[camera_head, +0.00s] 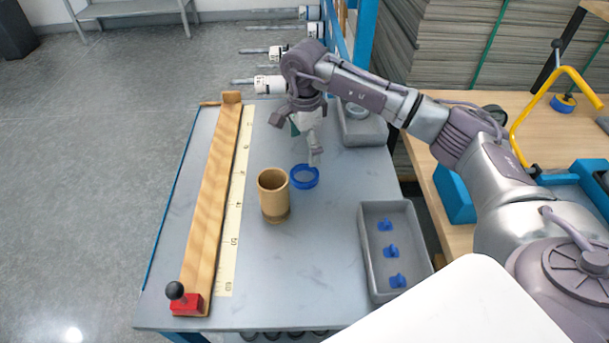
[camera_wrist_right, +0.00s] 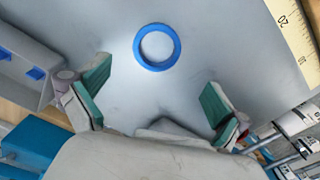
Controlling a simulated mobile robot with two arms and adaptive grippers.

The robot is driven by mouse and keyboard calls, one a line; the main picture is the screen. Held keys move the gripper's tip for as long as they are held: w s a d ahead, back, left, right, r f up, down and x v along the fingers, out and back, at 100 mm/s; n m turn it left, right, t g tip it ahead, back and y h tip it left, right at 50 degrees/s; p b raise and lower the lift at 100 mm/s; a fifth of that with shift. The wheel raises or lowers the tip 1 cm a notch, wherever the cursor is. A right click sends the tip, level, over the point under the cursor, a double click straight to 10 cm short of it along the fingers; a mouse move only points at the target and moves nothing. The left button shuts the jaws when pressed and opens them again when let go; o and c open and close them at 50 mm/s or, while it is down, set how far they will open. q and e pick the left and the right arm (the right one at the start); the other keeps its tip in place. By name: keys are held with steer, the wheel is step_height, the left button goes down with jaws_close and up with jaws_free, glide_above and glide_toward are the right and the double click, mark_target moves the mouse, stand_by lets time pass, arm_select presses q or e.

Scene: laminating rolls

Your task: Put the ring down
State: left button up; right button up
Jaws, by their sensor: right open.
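A blue ring (camera_head: 304,177) lies flat on the grey table (camera_head: 300,246), just right of and behind a brown cardboard tube (camera_head: 273,195) that stands upright. The ring also shows in the right wrist view (camera_wrist_right: 157,47), lying alone on the bare table top. My right gripper (camera_head: 296,140) is above the table near the ring, on its far side. In the right wrist view its green-padded fingers (camera_wrist_right: 157,100) are spread wide with nothing between them, and the ring lies beyond the fingertips. My left gripper is not in view.
A grey tray (camera_head: 367,261) with 3 blue clips stands at the table's front right. A wooden bar (camera_head: 212,205) with a red stop (camera_head: 187,304) and a yellow scale (camera_head: 236,205) run along the left. Another grey tray (camera_head: 350,136) stands at the back right. The front middle is clear.

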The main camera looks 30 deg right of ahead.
mark_target(304, 179)
step_height(304, 179, down, 3)
steer(key=shift+r, duration=0.15)
steer(key=f, duration=0.1)
steer(key=f+p, duration=0.1)
steer(key=f, duration=0.2)
steer(key=shift+s+a+f, duration=0.15)
steer(key=shift+s, duration=0.2)
steer(key=shift+f, duration=0.45)
steer(key=shift+w+r, duration=0.1)
steer(key=c, duration=1.3)
